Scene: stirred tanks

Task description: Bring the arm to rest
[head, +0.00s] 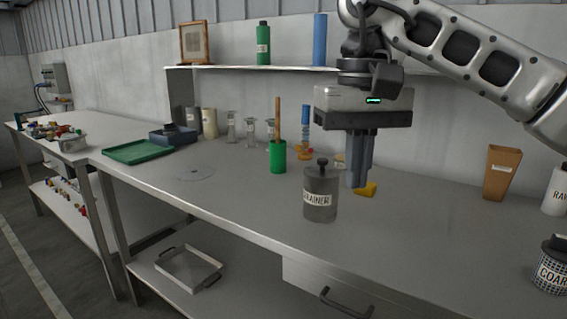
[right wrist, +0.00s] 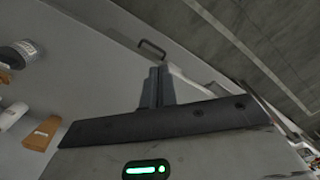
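My right arm reaches in from the upper right in the head view, with its gripper (head: 358,184) pointing down over the grey bench (head: 440,225). The two fingers are close together with nothing seen between them. The gripper is just behind and to the right of a dark grey lidded canister (head: 320,200) labelled as a strainer. In the right wrist view the gripper's fingers (right wrist: 157,72) also look closed and empty. My left gripper is not in view.
A green cylinder (head: 278,157) with a brown stick stands left of the canister. A brown tapered container (head: 501,172) and a mesh-sided "COAR…" container (head: 551,266) stand at right. A shelf (head: 235,68) runs behind. The bench between canister and brown container is mostly clear.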

